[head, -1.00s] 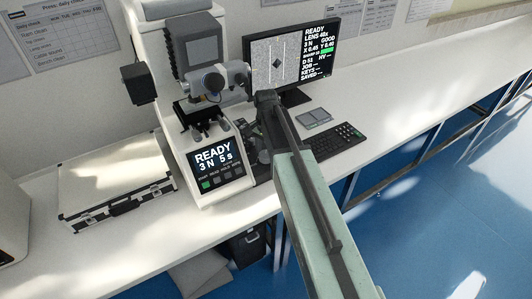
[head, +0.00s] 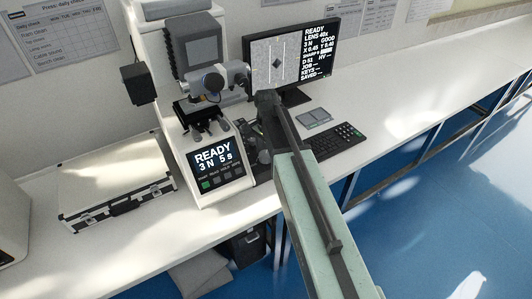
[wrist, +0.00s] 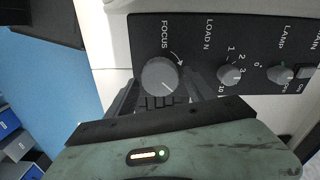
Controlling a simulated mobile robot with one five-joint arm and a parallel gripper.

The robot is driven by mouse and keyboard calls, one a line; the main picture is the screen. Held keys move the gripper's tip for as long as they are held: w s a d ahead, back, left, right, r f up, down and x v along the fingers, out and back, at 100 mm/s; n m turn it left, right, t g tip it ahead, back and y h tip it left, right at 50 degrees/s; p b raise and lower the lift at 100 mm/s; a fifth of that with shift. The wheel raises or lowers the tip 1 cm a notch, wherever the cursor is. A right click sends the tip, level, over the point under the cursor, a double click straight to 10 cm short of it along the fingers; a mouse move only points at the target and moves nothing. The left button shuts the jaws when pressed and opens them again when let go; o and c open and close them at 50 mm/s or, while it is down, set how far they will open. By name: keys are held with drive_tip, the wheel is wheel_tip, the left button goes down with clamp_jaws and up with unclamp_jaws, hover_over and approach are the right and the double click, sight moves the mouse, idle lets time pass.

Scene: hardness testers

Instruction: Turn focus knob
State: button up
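The focus knob (wrist: 160,75) is a round grey dial with a pale mark, beside the word FOCUS on a dark panel (wrist: 196,40) in the wrist view. A curved arrow is printed next to it. The dark fingers of my gripper (wrist: 161,92) stand on both sides of the knob, close to its edges, and appear closed on it. Exact contact is hard to see. In the head view the tester (head: 217,130) shows READY, 3 N, 5 s; my arm hides the knob. The monitor (head: 292,62) shows a dark diamond mark and READY, LENS 40x.
Load (wrist: 229,76) and lamp (wrist: 279,73) knobs sit right of the focus knob in the wrist view. A keyboard (head: 335,140) lies right of my arm. A silver case (head: 118,185) lies left of the tester. The bench at right is clear.

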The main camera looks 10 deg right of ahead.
sight(266, 154)
idle(0.3)
wheel_tip(266, 154, up, 8)
drive_tip(key=p, duration=0.8)
drive_tip(key=shift+f, duration=0.1)
idle(0.4)
